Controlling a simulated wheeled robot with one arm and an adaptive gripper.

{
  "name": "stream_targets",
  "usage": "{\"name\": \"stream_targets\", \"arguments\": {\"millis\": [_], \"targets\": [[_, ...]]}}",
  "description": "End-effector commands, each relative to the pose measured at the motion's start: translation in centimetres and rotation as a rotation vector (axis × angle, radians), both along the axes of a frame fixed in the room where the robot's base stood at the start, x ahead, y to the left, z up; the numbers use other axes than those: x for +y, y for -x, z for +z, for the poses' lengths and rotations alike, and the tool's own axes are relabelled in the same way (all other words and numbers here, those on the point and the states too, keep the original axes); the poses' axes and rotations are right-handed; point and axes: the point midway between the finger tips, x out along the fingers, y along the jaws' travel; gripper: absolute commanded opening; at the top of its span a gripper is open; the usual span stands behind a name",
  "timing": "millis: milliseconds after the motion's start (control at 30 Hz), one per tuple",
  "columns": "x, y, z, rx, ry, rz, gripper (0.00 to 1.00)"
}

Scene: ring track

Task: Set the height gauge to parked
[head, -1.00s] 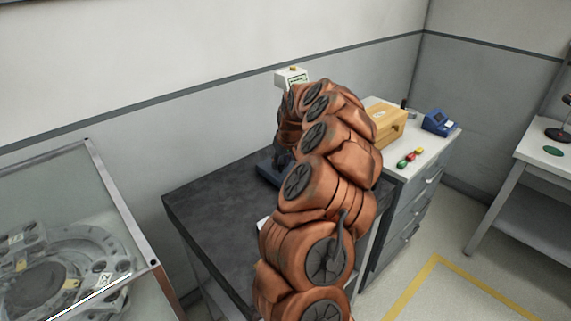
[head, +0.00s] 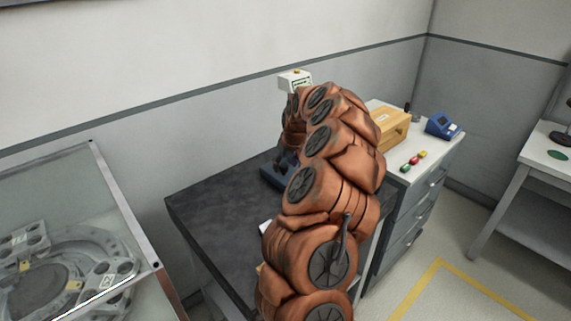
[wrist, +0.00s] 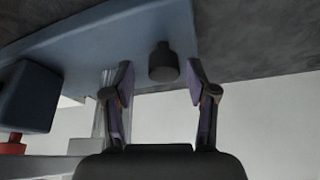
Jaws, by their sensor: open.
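The height gauge stands on the dark table. Its white head with a small display (head: 295,81) shows above my arm in the head view, and part of its blue base (head: 272,178) shows to the left of my arm. My arm hides its middle. In the wrist view I see a blue plate (wrist: 75,45), a dark round knob (wrist: 163,64), a blue block (wrist: 27,97) with a red part below it, and a pale upright bar. My gripper (wrist: 160,72) is open, its fingers on either side of the knob with gaps; contact is not visible.
The dark table (head: 215,205) is mostly clear on its left. A white-topped cabinet at right carries a wooden box (head: 394,130), a blue device (head: 442,125) and small coloured pieces (head: 414,161). A glass-topped case (head: 60,205) stands at the left.

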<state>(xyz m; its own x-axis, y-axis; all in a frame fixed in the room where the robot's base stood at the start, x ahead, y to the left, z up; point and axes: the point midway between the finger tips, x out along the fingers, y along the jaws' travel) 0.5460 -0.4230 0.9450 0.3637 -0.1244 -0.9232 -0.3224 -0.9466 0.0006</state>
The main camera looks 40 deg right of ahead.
Motion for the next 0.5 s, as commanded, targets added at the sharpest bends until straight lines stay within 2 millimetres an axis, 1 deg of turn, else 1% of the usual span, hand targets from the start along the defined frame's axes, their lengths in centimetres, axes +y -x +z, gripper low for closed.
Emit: {"name": "stream_targets", "arguments": {"millis": [167,267,367,500], "targets": [[0.1,0.3,1.0,-0.002,0.0,-0.001,0.57],[0.2,0.8,2.0,-0.003,0.0,0.0,0.57],[0.4,1.3,3.5,-0.002,0.001,0.0,0.57],[0.7,2.3,5.9,-0.003,0.003,-0.001,0.57]]}}
